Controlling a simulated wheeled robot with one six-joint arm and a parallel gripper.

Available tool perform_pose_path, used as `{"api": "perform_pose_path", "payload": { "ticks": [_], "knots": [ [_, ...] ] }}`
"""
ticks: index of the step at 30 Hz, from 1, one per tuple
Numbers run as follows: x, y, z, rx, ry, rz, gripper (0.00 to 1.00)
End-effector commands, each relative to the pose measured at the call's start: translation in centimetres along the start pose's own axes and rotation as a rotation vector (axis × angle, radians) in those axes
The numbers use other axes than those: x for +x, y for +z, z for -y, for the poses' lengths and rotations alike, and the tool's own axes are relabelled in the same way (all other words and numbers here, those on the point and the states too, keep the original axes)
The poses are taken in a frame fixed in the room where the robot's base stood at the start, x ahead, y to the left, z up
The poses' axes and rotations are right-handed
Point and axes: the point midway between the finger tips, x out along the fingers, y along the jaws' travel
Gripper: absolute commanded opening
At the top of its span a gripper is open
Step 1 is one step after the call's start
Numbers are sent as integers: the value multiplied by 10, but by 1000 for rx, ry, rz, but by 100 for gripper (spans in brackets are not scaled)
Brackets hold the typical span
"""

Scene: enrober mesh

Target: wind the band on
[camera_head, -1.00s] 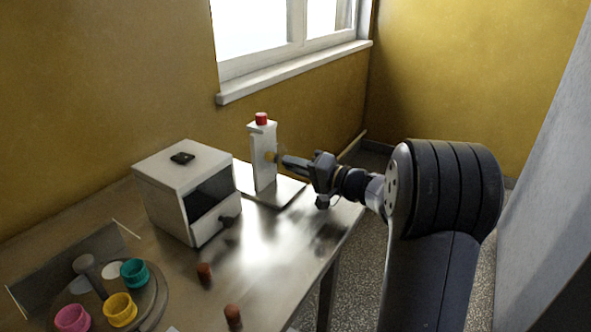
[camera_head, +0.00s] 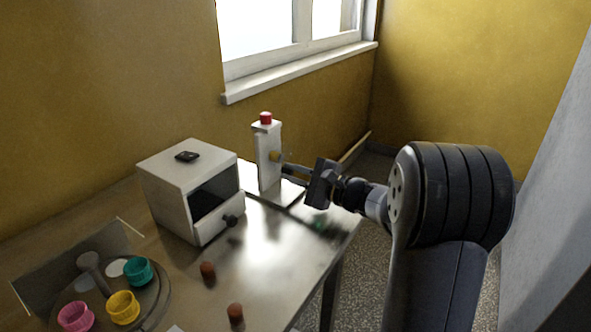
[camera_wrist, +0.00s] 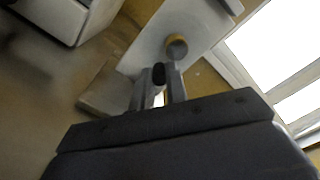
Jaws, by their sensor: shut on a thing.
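A white upright post (camera_head: 268,165) with a red button on top (camera_head: 266,118) stands on a flat plate at the back of the table. My gripper (camera_head: 287,172) is beside the post, below and right of the hub. In the wrist view my gripper (camera_wrist: 158,84) is shut on a small dark knob (camera_wrist: 158,72) that appears to be the handle of a crank on the hub. I cannot make out a band.
A white box (camera_head: 190,185) with a dark opening and front knob stands left of the post. A round tray (camera_head: 160,300) with pink, yellow and teal cups is at front left. Two brown pieces (camera_head: 208,271) (camera_head: 235,313) lie near the front. The table's middle is clear.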

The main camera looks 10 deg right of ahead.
Motion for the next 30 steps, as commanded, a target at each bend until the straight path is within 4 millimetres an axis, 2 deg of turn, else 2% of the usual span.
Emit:
{"api": "perform_pose_path", "payload": {
  "ticks": [15, 22, 30],
  "knots": [
    [0, 14, -3, 465, 1, -3, 0],
    [0, 17, -3, 603, 0, -4, 0],
    [0, 19, -4, 685, 0, -5, 0]
  ]
}}
